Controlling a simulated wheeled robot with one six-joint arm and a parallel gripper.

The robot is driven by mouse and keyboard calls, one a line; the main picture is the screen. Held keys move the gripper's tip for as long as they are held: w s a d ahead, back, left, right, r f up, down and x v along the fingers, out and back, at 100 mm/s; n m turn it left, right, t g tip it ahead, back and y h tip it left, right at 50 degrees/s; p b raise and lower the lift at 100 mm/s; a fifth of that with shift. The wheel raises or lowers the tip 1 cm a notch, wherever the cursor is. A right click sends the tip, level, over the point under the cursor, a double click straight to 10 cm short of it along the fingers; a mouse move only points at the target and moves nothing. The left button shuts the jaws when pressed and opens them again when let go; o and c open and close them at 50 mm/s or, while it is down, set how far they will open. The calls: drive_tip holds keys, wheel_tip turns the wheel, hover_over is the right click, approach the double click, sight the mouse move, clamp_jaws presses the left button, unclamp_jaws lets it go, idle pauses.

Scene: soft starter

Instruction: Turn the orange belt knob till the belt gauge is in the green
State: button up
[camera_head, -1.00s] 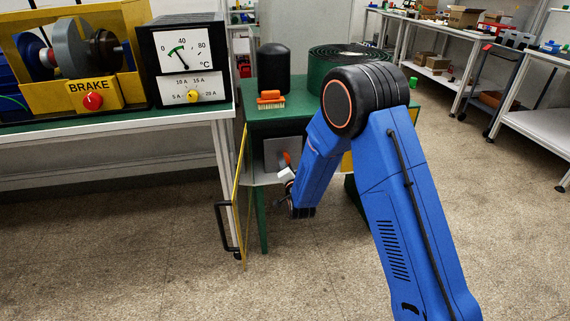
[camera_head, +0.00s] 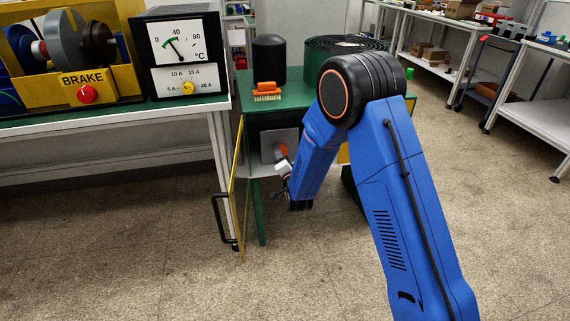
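The orange knob (camera_head: 280,152) is on a grey panel (camera_head: 267,146) inside the open green cabinet. My gripper (camera_head: 283,170) is small in the view, with its pale end right at the knob's lower edge. I cannot tell whether its fingers touch or grip the knob, or whether they are open or shut. My arm hides the right part of the panel. No gauge marked as the belt gauge can be made out.
The yellow-edged cabinet door (camera_head: 237,190) with a black handle (camera_head: 222,220) stands open left of my gripper. A brush (camera_head: 266,92), a black cylinder (camera_head: 269,60) and a rolled green belt (camera_head: 340,50) are on the cabinet top. A red BRAKE button (camera_head: 87,94) is at left.

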drive_tip(key=v, duration=1.7)
drive_tip(key=shift+d+r, duration=0.1)
drive_tip(key=shift+r, duration=0.1)
drive_tip(key=s+d+r+n+g+h, duration=0.1)
drive_tip(key=s+d+r+n+g, duration=0.15)
drive_tip(key=d+r, duration=0.45)
drive_tip(key=s+d+r+n+g+h, duration=0.1)
drive_tip(key=s+d+r+n+g, duration=0.15)
drive_tip(key=d+r+g, duration=0.4)
drive_tip(key=s+d+r+n+g+h, duration=0.1)
drive_tip(key=s+d, duration=0.5)
drive_tip(key=s, duration=0.4)
drive_tip(key=s+d+r+n+g+h, duration=0.1)
drive_tip(key=s+d+r, duration=0.1)
drive_tip(key=s+d, duration=0.4)
drive_tip(key=s+d+r+n+g+h, duration=0.1)
drive_tip(key=s+d, duration=0.4)
drive_tip(key=s, duration=1)
drive_tip(key=shift+s+d+r+n+g, duration=0.2)
drive_tip(key=shift+d+r+n+g, duration=0.15)
drive_tip(key=shift+r, duration=0.2)
